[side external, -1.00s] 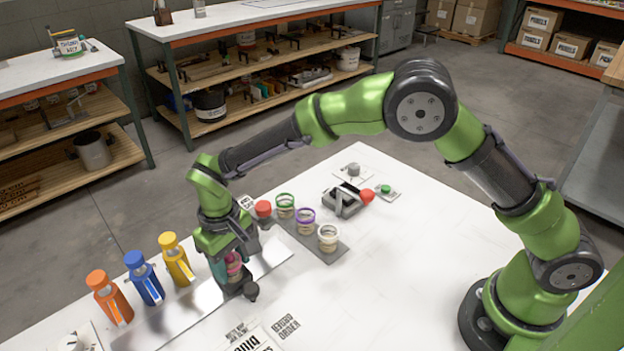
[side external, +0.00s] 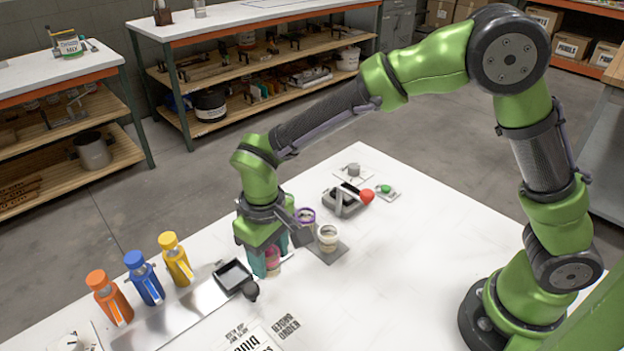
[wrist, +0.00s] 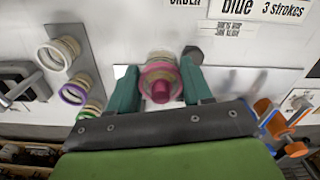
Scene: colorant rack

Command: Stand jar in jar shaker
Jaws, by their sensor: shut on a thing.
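My gripper (side external: 266,262) is shut on a jar with a pink-red lid (side external: 273,260), held upright above the white table. In the wrist view the jar (wrist: 161,80) sits between the two teal fingers (wrist: 158,82), its pink lid and knob facing the camera. What looks like the jar shaker (side external: 346,200), a dark grey box with a clamp arm and red knob, stands to the right and farther back. It shows partly at the left edge of the wrist view (wrist: 22,80). My gripper is apart from it.
A grey strip (side external: 334,252) with open ringed jars (side external: 328,238) lies between my gripper and the shaker, partly hidden by my gripper. Orange, blue and yellow bottles (side external: 147,280) stand farther left. The table's right front is clear.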

